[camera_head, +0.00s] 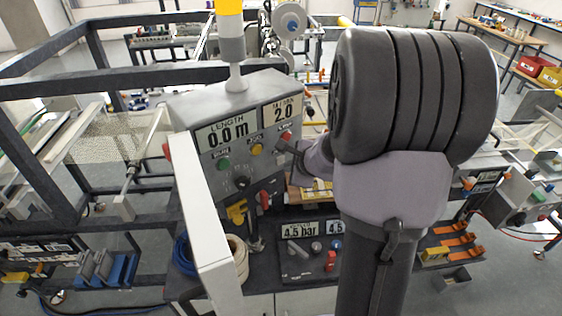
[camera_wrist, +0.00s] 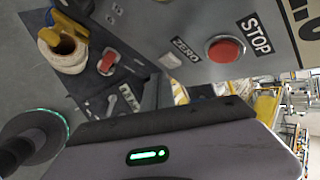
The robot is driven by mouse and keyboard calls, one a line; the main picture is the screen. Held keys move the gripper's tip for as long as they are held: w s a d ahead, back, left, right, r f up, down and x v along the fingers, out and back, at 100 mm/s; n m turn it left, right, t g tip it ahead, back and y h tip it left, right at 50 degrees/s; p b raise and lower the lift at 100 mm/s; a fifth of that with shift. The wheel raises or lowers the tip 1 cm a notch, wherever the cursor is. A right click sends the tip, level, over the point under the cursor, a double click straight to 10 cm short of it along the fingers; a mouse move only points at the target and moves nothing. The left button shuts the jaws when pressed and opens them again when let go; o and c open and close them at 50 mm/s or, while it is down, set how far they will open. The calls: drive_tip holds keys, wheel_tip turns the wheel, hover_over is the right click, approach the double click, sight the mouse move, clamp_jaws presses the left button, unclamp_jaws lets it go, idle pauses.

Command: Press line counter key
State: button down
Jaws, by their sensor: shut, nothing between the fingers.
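The grey control box (camera_head: 232,97) carries a length display (camera_head: 227,133) reading 0.0 m and a second display (camera_head: 283,112) reading 2.0. Its front has a green button (camera_head: 223,164), a yellow button (camera_head: 257,149), a red button (camera_head: 286,135) and a black knob (camera_head: 241,183). In the wrist view the red button (camera_wrist: 225,49) is beside a STOP label, and a small pale key (camera_wrist: 171,61) is beside a ZERO label (camera_wrist: 185,48). My gripper (camera_head: 289,148) is shut and empty, close to the panel's right lower edge. Whether it touches the panel cannot be told.
A white panel edge (camera_head: 205,215) stands in front of the box at left. Dark frame beams (camera_head: 40,170) run at left. My arm hides the right middle.

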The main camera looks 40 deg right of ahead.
drive_tip(key=shift+s+b, duration=0.55)
drive_tip(key=shift+s, duration=1.95)
